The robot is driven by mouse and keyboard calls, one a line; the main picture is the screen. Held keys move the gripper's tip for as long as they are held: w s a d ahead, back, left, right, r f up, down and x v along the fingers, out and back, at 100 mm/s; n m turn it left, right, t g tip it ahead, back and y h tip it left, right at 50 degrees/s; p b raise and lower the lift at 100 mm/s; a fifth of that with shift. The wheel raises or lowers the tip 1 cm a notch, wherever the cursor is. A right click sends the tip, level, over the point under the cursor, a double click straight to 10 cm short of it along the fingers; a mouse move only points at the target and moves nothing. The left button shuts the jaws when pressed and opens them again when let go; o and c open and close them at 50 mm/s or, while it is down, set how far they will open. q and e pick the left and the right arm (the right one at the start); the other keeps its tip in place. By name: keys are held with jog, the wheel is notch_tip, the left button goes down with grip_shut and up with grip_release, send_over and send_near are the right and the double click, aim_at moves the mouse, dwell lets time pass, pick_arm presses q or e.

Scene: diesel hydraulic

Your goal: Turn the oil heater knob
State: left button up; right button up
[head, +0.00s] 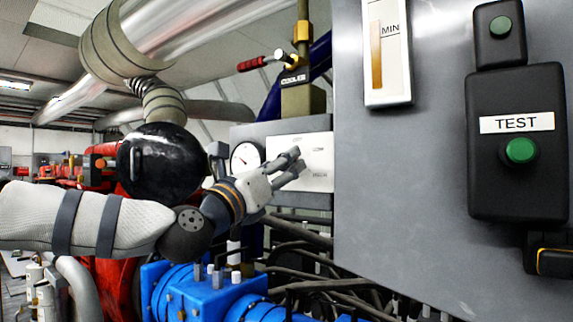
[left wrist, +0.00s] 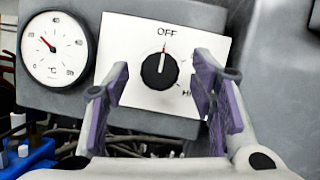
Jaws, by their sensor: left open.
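The oil heater knob (left wrist: 160,71) is round and black, on a white dial plate (left wrist: 128,40) marked OFF at the top. Its light pointer line points up near OFF, with a red mark just above it. My left gripper (left wrist: 160,85) is open, with one finger on each side of the knob in the picture. I cannot tell whether the fingers touch it. In the head view my left gripper (head: 296,163) is in front of the white plate (head: 318,148) and hides the knob. My right gripper is not in view.
A round temperature gauge (left wrist: 55,48) is left of the dial plate. Black cables (head: 315,287) and blue machinery (head: 200,292) lie below. A large grey cabinet (head: 420,170) with a green TEST button (head: 520,150) stands to the right. A red-handled lever (head: 252,64) is above.

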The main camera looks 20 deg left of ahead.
pick_arm(q)
jog(key=shift+x, duration=1.4)
jog(key=c, duration=1.2)
jog(key=shift+f, duration=0.1)
